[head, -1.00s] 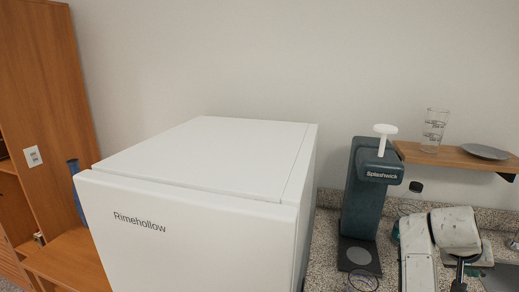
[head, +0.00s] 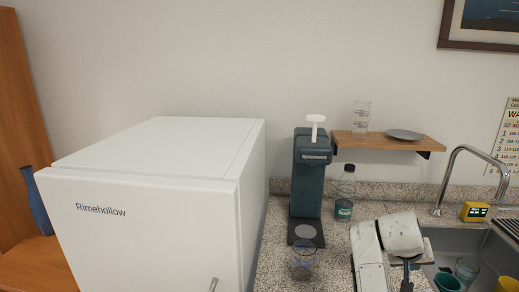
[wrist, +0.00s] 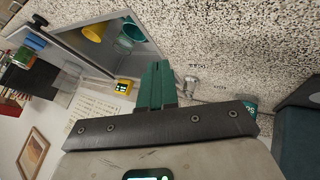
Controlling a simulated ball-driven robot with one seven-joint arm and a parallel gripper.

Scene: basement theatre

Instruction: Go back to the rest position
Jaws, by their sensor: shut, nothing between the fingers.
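My gripper (wrist: 155,86) shows in the wrist view with its green fingers together and nothing between them. It is over the speckled counter (wrist: 230,45), beside the sink. In the head view my worn white arm is at the lower right, in front of the sink; the fingertips are not clear there.
A white fridge (head: 150,215) fills the left. A teal soda maker (head: 308,180), a glass (head: 303,262) and a bottle (head: 344,195) stand on the counter. A wooden shelf (head: 390,143) holds a clear glass (head: 361,118) and grey plate (head: 404,134). The sink (head: 447,242) holds cups.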

